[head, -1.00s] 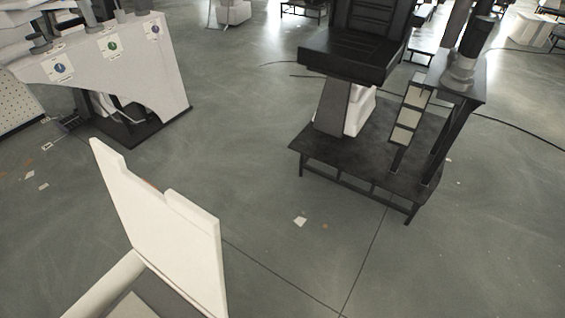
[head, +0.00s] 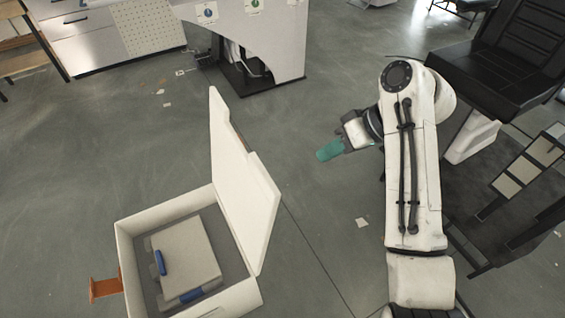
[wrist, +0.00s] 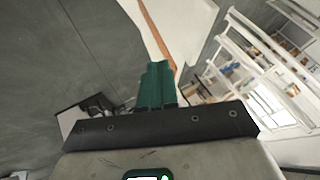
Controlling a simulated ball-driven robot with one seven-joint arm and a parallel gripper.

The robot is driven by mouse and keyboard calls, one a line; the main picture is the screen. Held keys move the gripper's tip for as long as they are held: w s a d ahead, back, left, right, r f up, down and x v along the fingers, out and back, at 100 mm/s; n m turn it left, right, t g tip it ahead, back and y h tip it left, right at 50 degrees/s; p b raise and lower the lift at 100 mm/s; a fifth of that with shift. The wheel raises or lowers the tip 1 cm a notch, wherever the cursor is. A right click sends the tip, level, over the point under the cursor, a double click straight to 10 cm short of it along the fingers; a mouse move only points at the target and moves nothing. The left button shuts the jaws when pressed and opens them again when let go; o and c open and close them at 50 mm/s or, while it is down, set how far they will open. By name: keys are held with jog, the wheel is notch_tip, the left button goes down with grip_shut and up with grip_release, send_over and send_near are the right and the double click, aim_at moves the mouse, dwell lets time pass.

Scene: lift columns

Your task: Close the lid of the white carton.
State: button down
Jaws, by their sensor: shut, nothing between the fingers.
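The white carton (head: 122,245) stands open at the lower left of the head view. Its lid (head: 246,195) stands up, tilted, along the carton's right side. My gripper (head: 328,151) is to the right of the lid and apart from it in the head view. Its teal fingers are shut with nothing between them, and they point left toward the lid. In the wrist view the fingers (wrist: 157,85) show from behind, with a white panel edged in brown, which looks like the lid (wrist: 180,30), beyond them.
A light box-like item with blue parts (head: 185,255) lies inside the carton. An orange bracket (head: 104,288) sticks out at its left. A black chair (head: 500,75) stands at the right, behind my arm. A white machine (head: 275,45) stands at the back. Floor between is clear.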

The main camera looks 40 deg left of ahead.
jog(key=s+a+f+p, duration=0.3)
jog(key=s+a+f, duration=0.2)
jog(key=a, duration=0.3)
jog(key=shift+s+f, duration=0.35)
jog(key=shift+s, duration=0.55)
jog(key=shift+a, duration=0.15)
